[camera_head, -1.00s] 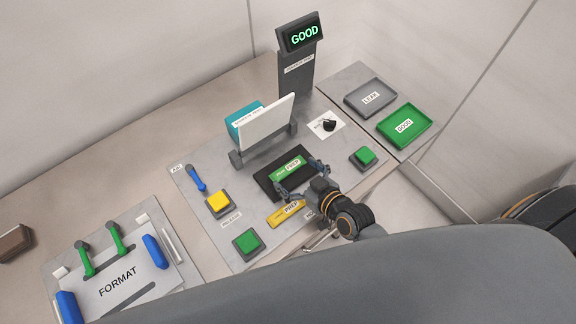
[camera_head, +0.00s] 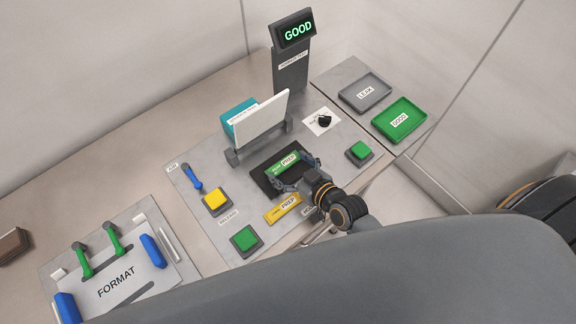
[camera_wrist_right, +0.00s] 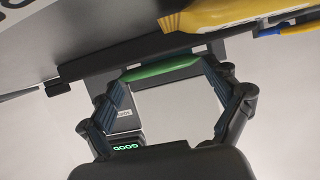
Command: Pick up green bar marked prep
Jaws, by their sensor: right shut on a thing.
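The green bar marked PREP (camera_head: 283,163) is at the black recessed tray (camera_head: 262,181) in the middle of the grey work plate. My right gripper (camera_head: 296,172) is shut on the bar, with one finger at each end. In the right wrist view the green bar (camera_wrist_right: 160,70) spans between the two fingertips (camera_wrist_right: 162,68). I cannot tell whether the bar is clear of the tray. My left gripper is not in view.
A yellow bar marked PREP (camera_head: 283,208) lies just in front of the tray. A white upright panel (camera_head: 262,126) stands behind it. Green buttons (camera_head: 245,239) (camera_head: 359,151) and a yellow button (camera_head: 215,201) flank it. Grey (camera_head: 365,92) and green (camera_head: 400,120) trays are at right.

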